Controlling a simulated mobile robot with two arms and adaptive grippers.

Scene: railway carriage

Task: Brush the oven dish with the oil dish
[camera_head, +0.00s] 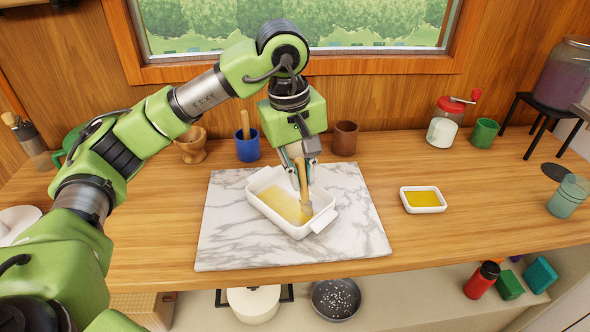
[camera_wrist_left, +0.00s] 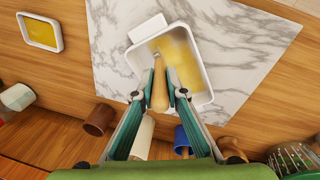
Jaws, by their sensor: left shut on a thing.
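The white oven dish (camera_head: 257,201) stands on a marble slab (camera_head: 350,228) on the wooden counter, with a yellow oily coat over part of its floor. My left gripper (camera_head: 299,172) is shut on the wooden handle of a brush (camera_head: 303,188). The brush head is down inside the oven dish at its right part. In the left wrist view the brush handle (camera_wrist_left: 159,90) sits between the fingertips, over the oven dish (camera_wrist_left: 199,57). The small white oil dish (camera_head: 423,199) with yellow oil stands on the counter to the right; it also shows in the left wrist view (camera_wrist_left: 41,33). My right gripper is not in view.
A blue cup (camera_head: 247,149), a brown cup (camera_head: 345,138) and a wooden mortar (camera_head: 191,150) stand behind the slab. A red-topped grinder (camera_head: 443,127), a green cup (camera_head: 484,133) and a glass (camera_head: 568,196) are at the right. The counter around the oil dish is clear.

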